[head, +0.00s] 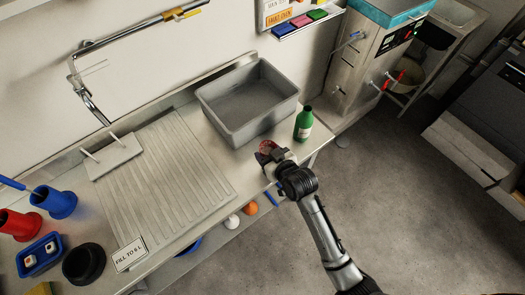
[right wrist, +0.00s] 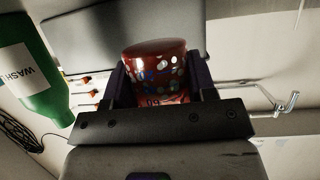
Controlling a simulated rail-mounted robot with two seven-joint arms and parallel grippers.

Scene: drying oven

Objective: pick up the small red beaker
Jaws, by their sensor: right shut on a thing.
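The small red beaker (right wrist: 152,58) fills the middle of the right wrist view, between the two dark fingers of my right gripper (right wrist: 160,85). Pale and coloured spots show on its side. In the head view the red beaker (head: 267,147) is small and partly hidden by my right gripper (head: 268,156), near the counter's front edge, right of the ribbed drainboard. The gripper is shut on the beaker. I cannot tell whether the beaker touches the counter. My left gripper is not in view.
A grey basin (head: 228,127) stands behind the beaker. A green wash bottle (head: 303,124) stands close on the right and shows in the right wrist view (right wrist: 35,75). Red and blue containers stand far left.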

